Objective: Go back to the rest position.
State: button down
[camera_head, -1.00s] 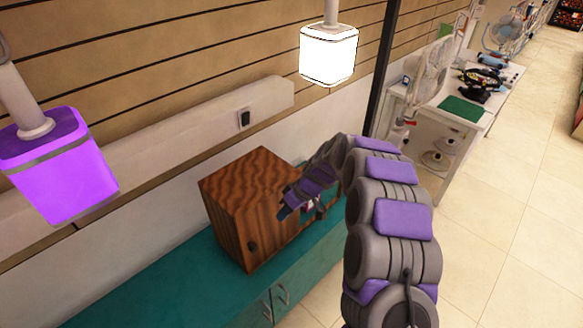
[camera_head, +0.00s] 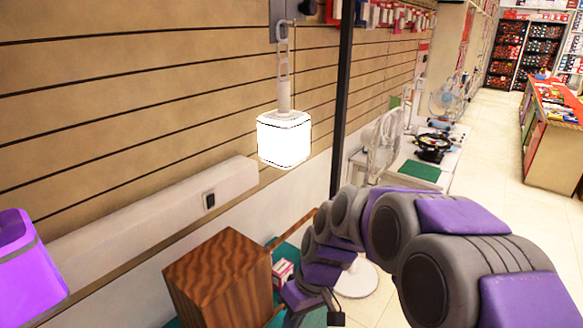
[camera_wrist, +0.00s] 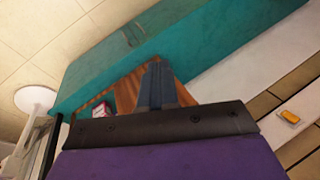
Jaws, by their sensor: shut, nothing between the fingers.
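My gripper (camera_wrist: 157,88) shows in the wrist view as two dark fingers pressed together, with nothing between them. Behind the fingers is the brown wooden box, partly covered by them. In the head view, my grey and purple arm reaches from the lower right and bends down at the bottom middle, just right of the wooden box (camera_head: 225,275). The fingertips cannot be made out clearly there.
A small red and white box (camera_head: 283,270) is beside the wooden box on the teal cabinet (camera_wrist: 180,45). A lit white lamp (camera_head: 284,140) hangs above, and a purple lamp (camera_head: 25,265) is at left. A table with fans stands behind. Open floor lies at right.

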jog(key=s+d+r+m+h, duration=0.1)
jog(key=s+d+m, duration=0.1)
jog(key=s+d, duration=0.2)
jog(key=s+d+r+m+h, duration=0.1)
jog(key=s+d, duration=0.4)
jog(key=s, duration=0.6)
jog(key=s+d+r+m+h, duration=0.1)
jog(key=s+d+m, duration=0.3)
jog(key=s, duration=0.4)
jog(key=shift+s+d+h, duration=0.15)
jog(key=shift+d+h, duration=0.25)
jog(key=shift+d, duration=0.05)
